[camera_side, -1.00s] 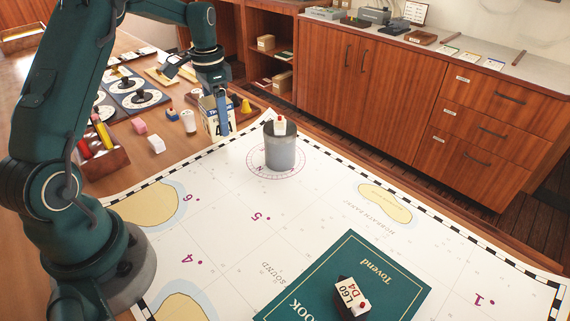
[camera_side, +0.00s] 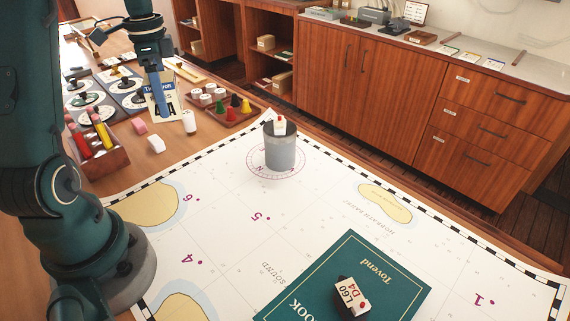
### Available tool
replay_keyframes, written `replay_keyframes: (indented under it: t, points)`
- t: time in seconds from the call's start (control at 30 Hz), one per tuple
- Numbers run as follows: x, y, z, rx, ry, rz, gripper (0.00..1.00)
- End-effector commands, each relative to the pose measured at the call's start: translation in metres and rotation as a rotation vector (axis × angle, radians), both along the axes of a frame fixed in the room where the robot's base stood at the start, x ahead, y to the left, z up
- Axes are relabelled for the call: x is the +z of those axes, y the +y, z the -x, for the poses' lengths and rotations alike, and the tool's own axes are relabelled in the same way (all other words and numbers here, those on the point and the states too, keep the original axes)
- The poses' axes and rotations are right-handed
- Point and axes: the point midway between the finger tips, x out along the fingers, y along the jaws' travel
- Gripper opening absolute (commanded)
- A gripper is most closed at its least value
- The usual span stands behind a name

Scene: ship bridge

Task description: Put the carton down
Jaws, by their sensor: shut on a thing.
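The carton (camera_side: 152,92) is a white box with blue and yellow print, in the upper left of the side view. My gripper (camera_side: 167,113) is shut on it, with a blue finger in front of its printed face. The carton is upright or nearly so, over the wooden table among small objects. I cannot tell whether its base touches the table. The finger hides part of its face, and the other finger is hidden.
A white cylinder (camera_side: 189,122) stands just right of the carton. Pink (camera_side: 139,126) and white (camera_side: 156,145) blocks lie in front. A tray of coloured cones (camera_side: 232,118) is to the right, dial plates (camera_side: 126,98) left. The chart (camera_side: 330,190) has wide bare areas.

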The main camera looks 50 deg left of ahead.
Motion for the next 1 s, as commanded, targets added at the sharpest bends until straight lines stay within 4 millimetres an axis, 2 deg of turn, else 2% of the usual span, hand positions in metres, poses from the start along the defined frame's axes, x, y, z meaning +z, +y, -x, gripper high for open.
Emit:
replay_keyframes:
  t: [0.17,0.3,0.5,0.6,0.77,0.87,1.0]
  points:
    - [0.000,-0.048,-0.024,-0.350,-0.001,0.002,0.00]
    - [0.001,-0.096,-0.038,-0.640,-0.001,0.003,0.00]
    - [0.003,-0.157,-0.045,-0.945,-0.003,0.002,0.00]
    - [0.004,-0.176,-0.046,-1.015,-0.005,0.001,0.00]
    - [0.005,-0.193,-0.047,-1.068,-0.008,-0.003,0.00]
    - [-0.001,-0.205,-0.048,-1.081,-0.006,0.000,0.00]
    - [-0.018,-0.233,-0.053,-1.083,-0.004,0.000,0.00]
